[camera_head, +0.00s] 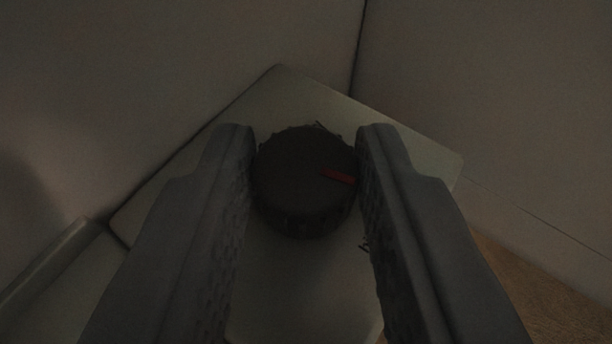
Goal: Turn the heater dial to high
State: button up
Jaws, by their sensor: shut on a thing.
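The heater dial (300,175) is a round black knob with a ridged edge. It sits on a pale panel (285,290). A red pointer mark (338,176) on its face points to the right and slightly down in the picture. My gripper (306,165) is shut on the dial, with one dark textured finger on its left side and one on its right. Dark markings show on the panel above the dial and at its lower right, too dim and partly hidden to read. The right finger hides the panel beside the pointer's tip.
Plain grey wall surfaces (150,70) meet behind the panel at a dark seam. A pale raised edge (45,265) runs along the lower left. A brown wooden surface (530,290) shows at the lower right. The view is dim.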

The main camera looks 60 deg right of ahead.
jog(key=shift+w+a+m+g+h, duration=0.15)
jog(key=shift+m+g+h, duration=0.35)
jog(key=shift+m+g, duration=0.3)
jog(key=o, duration=1)
jog(key=shift+c, duration=0.2)
jog(key=v, duration=1.7)
jog(key=shift+a, duration=0.25)
